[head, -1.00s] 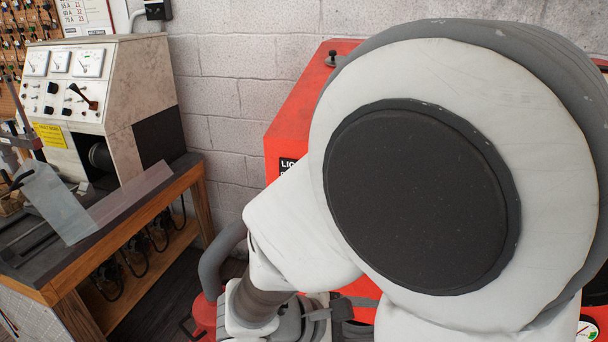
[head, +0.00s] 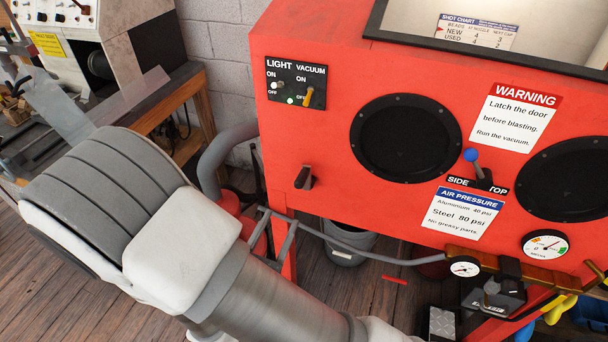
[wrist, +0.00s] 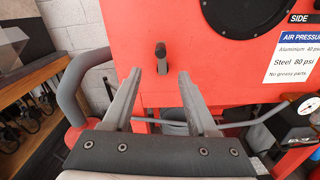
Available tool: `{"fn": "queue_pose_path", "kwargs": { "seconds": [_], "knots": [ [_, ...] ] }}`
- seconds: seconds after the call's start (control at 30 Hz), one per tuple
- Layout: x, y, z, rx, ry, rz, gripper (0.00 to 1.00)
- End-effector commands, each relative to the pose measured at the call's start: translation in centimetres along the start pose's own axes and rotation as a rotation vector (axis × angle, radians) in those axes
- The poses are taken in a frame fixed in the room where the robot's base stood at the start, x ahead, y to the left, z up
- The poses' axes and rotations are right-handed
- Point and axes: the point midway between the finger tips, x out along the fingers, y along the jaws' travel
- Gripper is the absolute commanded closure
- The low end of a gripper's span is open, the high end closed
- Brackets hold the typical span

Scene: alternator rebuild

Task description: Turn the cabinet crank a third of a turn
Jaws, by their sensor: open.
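The cabinet crank (head: 304,177) is a small dark handle on the front of the red blasting cabinet (head: 325,140), left of the round black port. Its grip end shows upright in the wrist view (wrist: 161,57). My gripper (wrist: 160,74) is open and empty, its two grey fingers apart, with the crank framed just beyond the gap between the tips. In the head view my gripper (head: 278,222) is below and left of the crank, apart from it.
A blue-knobbed lever (head: 471,156) and two round black ports (head: 405,138) are to the right. A light and vacuum switch panel (head: 296,82) is above the crank. A grey hose (head: 213,165) stands at left, and a bucket (head: 348,243) sits under the cabinet.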

Motion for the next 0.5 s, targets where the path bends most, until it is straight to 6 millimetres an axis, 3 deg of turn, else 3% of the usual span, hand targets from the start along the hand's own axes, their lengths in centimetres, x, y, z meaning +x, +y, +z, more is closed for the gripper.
{"fn": "queue_pose_path", "kwargs": {
  "seconds": [0.5],
  "knots": [
    [11.2,-0.2,0.1,0.0,-0.001,-0.006,0.41]
  ]
}}
